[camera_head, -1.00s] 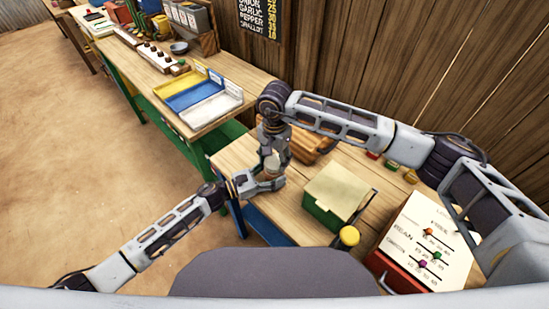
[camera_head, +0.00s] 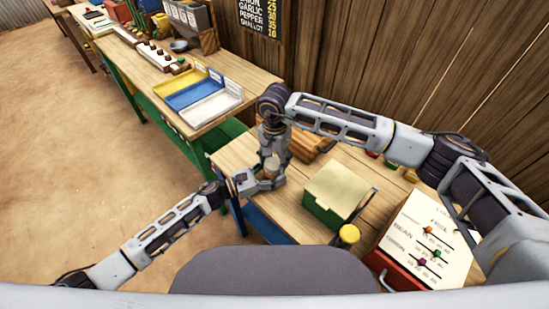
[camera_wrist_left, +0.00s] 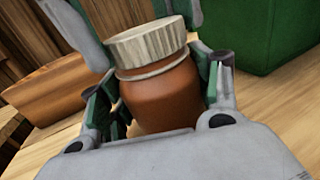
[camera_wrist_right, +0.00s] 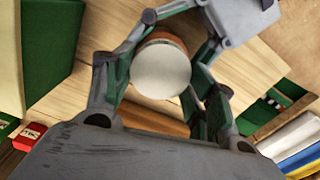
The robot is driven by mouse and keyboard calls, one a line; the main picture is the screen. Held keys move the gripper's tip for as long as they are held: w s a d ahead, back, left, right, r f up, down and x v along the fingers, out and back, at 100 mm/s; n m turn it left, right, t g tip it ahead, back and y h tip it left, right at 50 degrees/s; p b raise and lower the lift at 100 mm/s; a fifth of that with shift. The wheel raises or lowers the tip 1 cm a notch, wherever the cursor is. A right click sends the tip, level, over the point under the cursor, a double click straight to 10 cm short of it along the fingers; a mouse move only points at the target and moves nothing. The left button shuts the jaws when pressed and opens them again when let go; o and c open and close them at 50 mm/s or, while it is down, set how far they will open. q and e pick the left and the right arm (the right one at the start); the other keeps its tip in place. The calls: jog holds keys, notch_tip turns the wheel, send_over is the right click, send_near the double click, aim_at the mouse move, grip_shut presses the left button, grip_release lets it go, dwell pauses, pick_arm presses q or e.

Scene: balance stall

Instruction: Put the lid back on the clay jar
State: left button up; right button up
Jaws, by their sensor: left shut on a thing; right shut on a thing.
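The brown clay jar (camera_wrist_left: 160,100) stands between the fingers of my left gripper (camera_head: 270,182), which is shut on it. The pale, ridged lid (camera_wrist_left: 147,42) is on the jar's mouth, above a light ring at the neck; whether it is fully seated I cannot tell. In the right wrist view the lid (camera_wrist_right: 160,70) is a pale disc seen from above, with a strip of the jar (camera_wrist_right: 168,39) behind it. My right gripper (camera_head: 271,162) comes from above and is shut on the lid. In the head view the grippers partly hide jar and lid.
On the same table are a green box (camera_head: 322,216) with a pale top, a yellow-topped container (camera_head: 349,233), a wooden tray (camera_head: 312,147) behind my right gripper, and a bead board (camera_head: 432,240). A second table at left holds yellow, blue and white trays (camera_head: 212,108).

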pick_arm(q)
grip_shut()
pick_arm(e)
jog(key=shift+m, duration=1.9)
jog(key=m, duration=0.9)
jog(key=shift+s+d, duration=0.1)
jog(key=shift+s, duration=0.05)
jog(key=m, duration=0.4)
jog(key=shift+m, duration=0.4)
jog(key=m, duration=0.4)
jog(key=shift+m, duration=0.3)
jog(key=m, duration=0.4)
jog(key=shift+s+m, duration=0.1)
jog(key=shift+m, duration=0.3)
jog(key=m, duration=0.3)
jog(key=shift+a+f+m, duration=0.1)
jog(key=shift+a+m, duration=0.1)
jog(key=shift+m, duration=0.2)
jog(key=m, duration=0.4)
jog(key=shift+m, duration=0.4)
jog(key=o, duration=0.8)
jog(key=shift+c, duration=0.2)
